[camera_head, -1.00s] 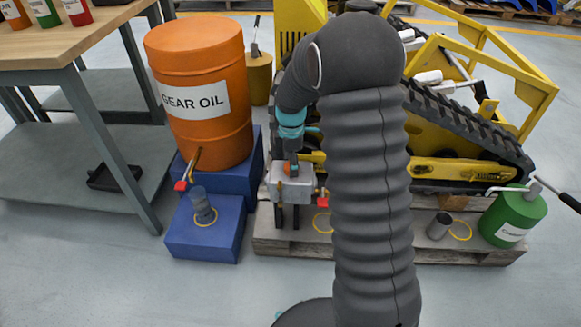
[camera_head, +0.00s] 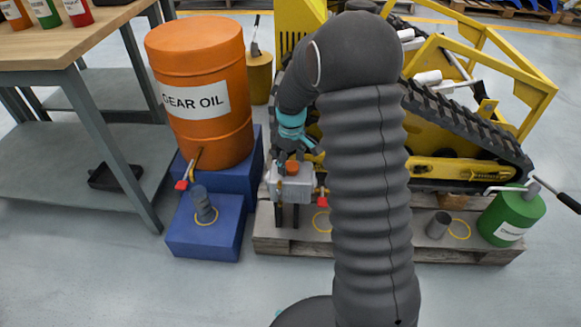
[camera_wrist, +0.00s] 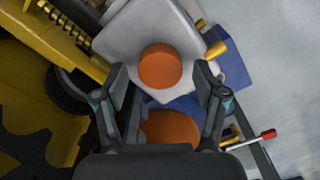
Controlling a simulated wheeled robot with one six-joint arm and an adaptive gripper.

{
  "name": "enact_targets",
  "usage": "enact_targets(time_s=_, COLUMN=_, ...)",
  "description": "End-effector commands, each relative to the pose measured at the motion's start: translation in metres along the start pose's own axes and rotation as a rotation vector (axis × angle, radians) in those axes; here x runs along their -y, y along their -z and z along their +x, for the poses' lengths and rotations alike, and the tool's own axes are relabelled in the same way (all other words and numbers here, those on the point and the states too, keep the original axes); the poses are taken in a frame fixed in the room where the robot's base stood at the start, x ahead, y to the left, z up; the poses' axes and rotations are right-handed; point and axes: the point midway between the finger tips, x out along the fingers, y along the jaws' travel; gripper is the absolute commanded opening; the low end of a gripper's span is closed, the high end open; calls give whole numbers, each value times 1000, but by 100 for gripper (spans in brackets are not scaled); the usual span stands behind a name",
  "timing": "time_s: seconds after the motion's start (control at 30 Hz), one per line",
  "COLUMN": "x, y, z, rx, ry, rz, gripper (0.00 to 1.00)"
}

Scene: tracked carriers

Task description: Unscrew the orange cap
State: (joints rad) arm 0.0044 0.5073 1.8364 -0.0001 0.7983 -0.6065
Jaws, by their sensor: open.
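The orange cap (camera_head: 292,168) sits on top of a light grey housing (camera_head: 290,188) at the left front of the pallet. In the wrist view the cap (camera_wrist: 160,66) shows as a round disc on the housing (camera_wrist: 125,45). My gripper (camera_head: 292,154) is above the cap with its fingers spread. In the wrist view the gripper (camera_wrist: 163,74) has one finger on each side of the cap, with clear gaps, and holds nothing. The cap's thread is hidden.
An orange gear oil drum (camera_head: 200,95) stands on blue blocks (camera_head: 205,240) left of the housing. A yellow tracked carrier (camera_head: 470,135) is behind and right. A red-handled tap (camera_head: 318,196) sticks out beside the housing. A green can (camera_head: 512,213) stands at the pallet's right end.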

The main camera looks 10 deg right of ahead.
Motion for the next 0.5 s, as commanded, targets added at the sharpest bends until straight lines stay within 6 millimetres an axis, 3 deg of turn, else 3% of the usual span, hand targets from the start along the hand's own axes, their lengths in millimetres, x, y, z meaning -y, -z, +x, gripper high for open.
enact_targets(time_s=0.2, x=0, y=0, z=0, rx=0, ry=0, rz=179, gripper=71)
enact_targets(time_s=0.5, x=0, y=0, z=0, rx=0, ry=0, rz=198, gripper=71)
